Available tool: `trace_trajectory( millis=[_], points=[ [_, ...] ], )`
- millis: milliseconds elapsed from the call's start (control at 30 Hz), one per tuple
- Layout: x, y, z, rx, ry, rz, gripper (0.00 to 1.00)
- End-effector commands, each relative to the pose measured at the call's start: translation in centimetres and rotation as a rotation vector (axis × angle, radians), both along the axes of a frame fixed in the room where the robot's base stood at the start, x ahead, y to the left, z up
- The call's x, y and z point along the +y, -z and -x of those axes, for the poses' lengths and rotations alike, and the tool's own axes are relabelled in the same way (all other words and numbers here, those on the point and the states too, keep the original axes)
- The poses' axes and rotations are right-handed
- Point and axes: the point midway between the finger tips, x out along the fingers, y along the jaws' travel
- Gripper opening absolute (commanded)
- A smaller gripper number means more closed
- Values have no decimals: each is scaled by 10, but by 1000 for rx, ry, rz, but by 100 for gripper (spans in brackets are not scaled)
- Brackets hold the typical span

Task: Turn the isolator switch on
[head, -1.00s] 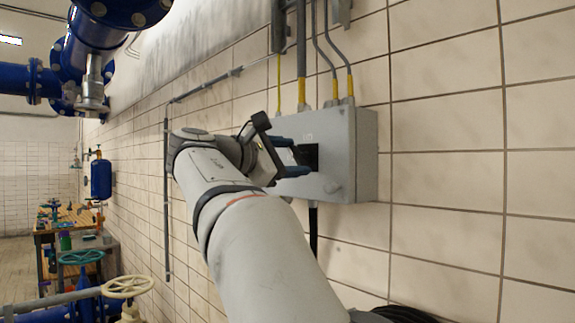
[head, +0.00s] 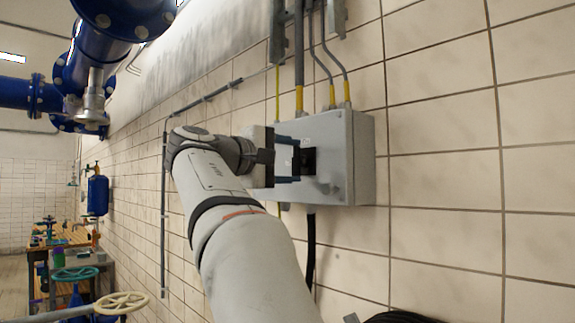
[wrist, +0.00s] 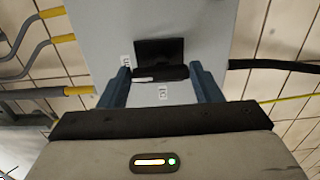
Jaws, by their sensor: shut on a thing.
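The isolator switch is a grey box (head: 340,160) on the tiled wall, with a black rotary handle (head: 308,160) on its front. In the wrist view the handle (wrist: 160,73) is a dark bar lying crosswise, below a dark square plate part. My gripper (head: 297,160) faces the box, its two blue fingers one above the other. In the wrist view my gripper (wrist: 160,75) has a finger at each end of the bar and is shut on it. Two small white labels sit on the box face, one beside the left finger, one below the handle; their text is too small to read.
Conduits with yellow ends (head: 299,98) enter the box from above, and a black cable (head: 311,245) leaves below. Blue pipes (head: 105,45) hang at upper left. A handwheel (head: 122,303) and a workbench (head: 65,240) stand at lower left.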

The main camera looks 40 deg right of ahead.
Motion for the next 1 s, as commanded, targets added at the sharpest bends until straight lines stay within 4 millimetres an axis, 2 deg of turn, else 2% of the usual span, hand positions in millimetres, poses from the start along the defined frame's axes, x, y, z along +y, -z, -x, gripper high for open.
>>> trace_trajectory(
  millis=[533, 567, 600, 800, 1000],
  points=[
    [0, 1, 0, -26, 1, -5, 35],
    [0, 1, 0, -26, 1, -5, 60],
    [0, 1, 0, -25, 1, -5, 63],
    [0, 1, 0, -24, 0, -4, 79],
    [0, 1, 0, -24, 0, -3, 80]
  ],
)
